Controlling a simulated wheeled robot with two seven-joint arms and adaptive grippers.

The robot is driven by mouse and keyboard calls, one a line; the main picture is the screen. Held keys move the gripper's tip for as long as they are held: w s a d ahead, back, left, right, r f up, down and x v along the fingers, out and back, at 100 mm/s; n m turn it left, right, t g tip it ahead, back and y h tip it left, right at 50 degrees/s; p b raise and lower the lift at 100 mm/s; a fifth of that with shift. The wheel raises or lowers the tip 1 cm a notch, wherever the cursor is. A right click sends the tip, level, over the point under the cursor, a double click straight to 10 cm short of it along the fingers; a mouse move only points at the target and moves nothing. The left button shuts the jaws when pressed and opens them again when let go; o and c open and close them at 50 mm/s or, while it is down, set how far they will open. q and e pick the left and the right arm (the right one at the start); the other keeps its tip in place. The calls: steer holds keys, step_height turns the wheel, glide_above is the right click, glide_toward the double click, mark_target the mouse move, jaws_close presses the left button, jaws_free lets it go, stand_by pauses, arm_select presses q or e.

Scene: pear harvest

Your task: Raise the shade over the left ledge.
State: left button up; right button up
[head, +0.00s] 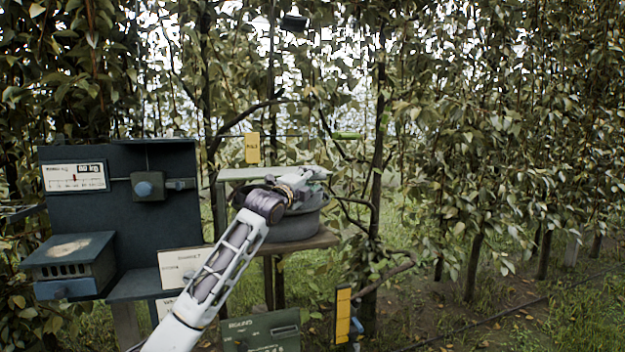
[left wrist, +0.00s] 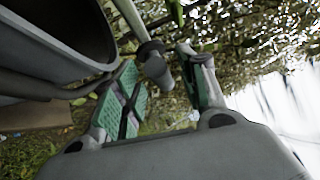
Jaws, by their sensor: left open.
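My left gripper (head: 318,174) is above the wooden ledge (head: 325,238), near a round grey tub (head: 292,228) standing there. In the left wrist view its green-padded fingers (left wrist: 160,82) are spread. A grey rounded knob on a thin stem (left wrist: 157,68) shows between them; I cannot tell whether either finger touches it. A pale flat board (head: 240,174) lies level above the tub, partly behind my arm; I cannot tell for sure whether it is the shade. The tub's dark opening (left wrist: 65,30) fills the upper left of the wrist view. My right gripper is out of view.
A dark blue station (head: 120,215) with a scale display (head: 75,177) and round knob (head: 143,188) stands left. A yellow tag (head: 252,148) hangs behind. A green sign (head: 262,333) and yellow post (head: 343,315) stand low in front. Leafy trees surround the place.

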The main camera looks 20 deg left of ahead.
arm_select(q)
steer(key=shift+x, duration=0.8)
jaws_close()
